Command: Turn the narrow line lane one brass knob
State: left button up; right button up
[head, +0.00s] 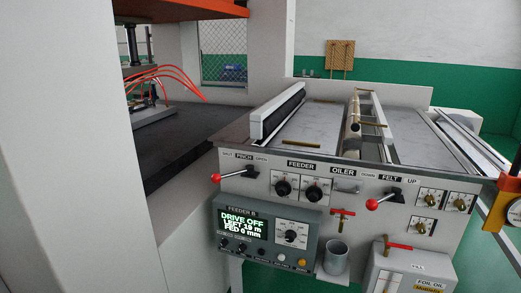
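Three small brass knobs sit on pale dial plates at the right end of the machine's front panel: an upper left brass knob (430,198), an upper right brass knob (459,205) and a lower brass knob (421,229). Their labels are too small to read, so I cannot tell which belongs to lane one. Neither of my grippers shows in the head view.
Red-knobbed levers (372,204) and black dials (283,188) stick out of the front panel. A display box (240,226) reads DRIVE OFF. A grey cup (336,258) and foil oil box (408,272) sit below. A yellow part (497,217) stands at the right edge.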

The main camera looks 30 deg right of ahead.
aim_at(430, 200)
jog(key=z, duration=1.4)
